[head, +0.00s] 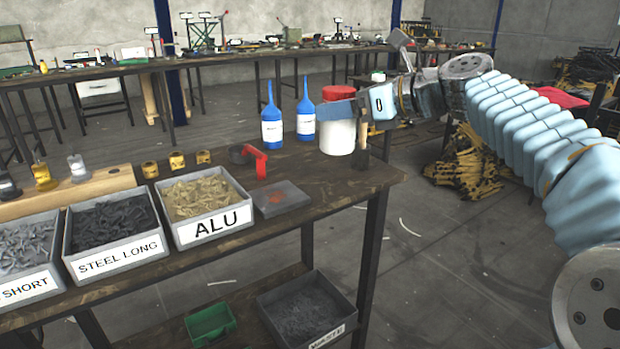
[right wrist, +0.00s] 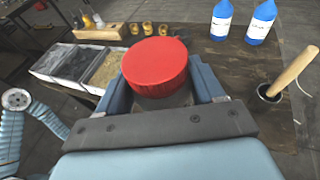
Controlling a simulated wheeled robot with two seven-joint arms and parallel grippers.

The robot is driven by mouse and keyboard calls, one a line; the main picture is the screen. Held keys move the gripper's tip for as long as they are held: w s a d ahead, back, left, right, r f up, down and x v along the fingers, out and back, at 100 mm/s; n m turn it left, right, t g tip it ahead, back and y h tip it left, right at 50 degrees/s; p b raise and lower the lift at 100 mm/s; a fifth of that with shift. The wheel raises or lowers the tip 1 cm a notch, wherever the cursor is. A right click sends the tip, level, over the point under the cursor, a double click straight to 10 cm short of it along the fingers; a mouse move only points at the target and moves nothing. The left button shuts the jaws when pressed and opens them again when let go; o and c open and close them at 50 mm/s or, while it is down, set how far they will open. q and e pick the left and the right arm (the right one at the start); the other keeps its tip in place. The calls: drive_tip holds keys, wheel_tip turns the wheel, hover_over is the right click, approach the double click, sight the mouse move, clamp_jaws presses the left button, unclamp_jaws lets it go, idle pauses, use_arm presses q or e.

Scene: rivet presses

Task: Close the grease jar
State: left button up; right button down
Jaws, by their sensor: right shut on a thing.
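The grease jar (head: 338,138) is white and stands upright near the right end of the wooden workbench in the head view. Its red lid (head: 340,92) shows above the white body; it also fills the middle of the right wrist view (right wrist: 155,64). My right gripper (head: 345,112) comes in from the right, with its blue fingers on both sides of the lid, shut on it. A finger hides the line between lid and jar in the head view, so I cannot tell whether the lid sits fully on the jar. My left gripper is not in view.
Two blue bottles (head: 271,118) stand behind and left of the jar. A red-handled tool (head: 257,158), a flat grey box (head: 281,198) and the ALU rivet bin (head: 213,222) lie to the left.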

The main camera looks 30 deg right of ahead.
drive_tip(key=w+d+f, duration=0.3)
drive_tip(key=w+f, duration=0.6)
drive_tip(key=w, duration=0.3)
drive_tip(key=shift+w, duration=0.4)
drive_tip(key=shift+d, duration=0.1)
drive_tip(key=f, duration=0.2)
drive_tip(key=f+b, duration=0.1)
drive_tip(key=f, duration=0.1)
drive_tip(key=shift+w+d, duration=0.1)
drive_tip(key=shift+w, duration=0.3)
drive_tip(key=shift+f, duration=0.1)
drive_tip(key=shift+c, duration=0.7)
unclamp_jaws()
drive_tip(key=shift+f, duration=0.1)
